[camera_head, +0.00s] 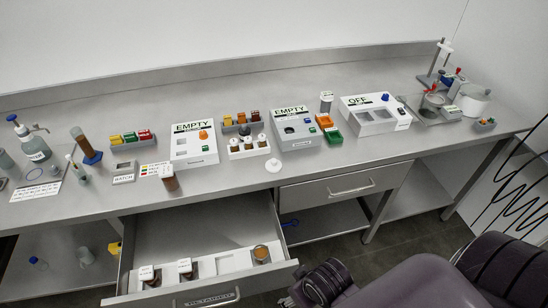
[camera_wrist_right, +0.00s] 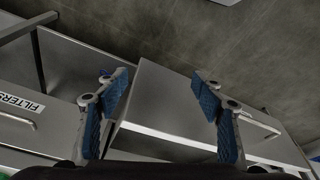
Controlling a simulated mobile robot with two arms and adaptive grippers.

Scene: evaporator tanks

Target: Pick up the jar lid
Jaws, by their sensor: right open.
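A small round white lid with a raised middle (camera_head: 273,165), which looks like the jar lid, lies on the grey bench (camera_head: 236,187) near its front edge, just behind the open drawer. It is not seen in the right wrist view. My right gripper (camera_wrist_right: 160,90) is open, its two blue-padded fingers wide apart with nothing between them. It hangs over the bench front and the floor, apart from the lid. In the head view my right arm fills the lower right. My left gripper is not in view.
An open drawer (camera_head: 190,236) below the bench holds several jars (camera_head: 261,254). White boxes marked EMPTY (camera_head: 195,145) and OFF (camera_head: 375,114), and racks of coloured vials (camera_head: 247,146), stand behind the lid. A shut drawer (camera_head: 345,186) is at its right. Bench around the lid is clear.

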